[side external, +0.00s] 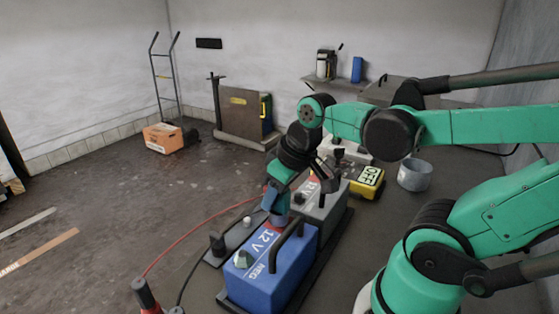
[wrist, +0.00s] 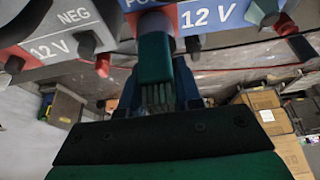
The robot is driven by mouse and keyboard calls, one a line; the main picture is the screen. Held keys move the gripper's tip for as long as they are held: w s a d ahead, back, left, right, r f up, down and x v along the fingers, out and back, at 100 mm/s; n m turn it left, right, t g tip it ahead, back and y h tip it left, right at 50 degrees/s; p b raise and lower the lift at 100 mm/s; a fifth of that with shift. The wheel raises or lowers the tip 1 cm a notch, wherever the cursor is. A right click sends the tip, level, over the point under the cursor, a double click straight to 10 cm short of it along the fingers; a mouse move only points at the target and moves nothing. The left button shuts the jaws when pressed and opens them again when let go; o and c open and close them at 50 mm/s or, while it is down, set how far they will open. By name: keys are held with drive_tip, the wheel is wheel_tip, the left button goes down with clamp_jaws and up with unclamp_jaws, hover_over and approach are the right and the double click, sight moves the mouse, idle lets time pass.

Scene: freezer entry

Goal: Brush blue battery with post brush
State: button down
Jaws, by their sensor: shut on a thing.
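The blue battery (side external: 265,272), marked 12 V and NEG, stands upright on a dark base in the side view, with a black handle on top. Its blue face (wrist: 235,12) is along the top of the wrist view. My gripper (side external: 272,198) points down over the battery's far end, near the red patch around a post. In the wrist view my gripper (wrist: 158,100) is shut on a dark green block, apparently the post brush (wrist: 155,58). The brush's far end is at or just in front of the post; contact is unclear. Most of the post is hidden.
A grey battery (side external: 325,205) stands just behind the blue one. A yellow meter (side external: 367,182) and a grey cup (side external: 414,175) are to its right. A red cable (side external: 195,238) runs left of the batteries. The floor at left is mostly clear.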

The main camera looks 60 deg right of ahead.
sight(287, 191)
drive_tip(key=shift+f, duration=0.1)
drive_tip(key=c, duration=0.5)
unclamp_jaws()
drive_tip(key=shift+c, duration=0.2)
drive_tip(key=shift+v, duration=2.8)
drive_tip(key=shift+x, duration=2.8)
drive_tip(key=shift+r, duration=0.45)
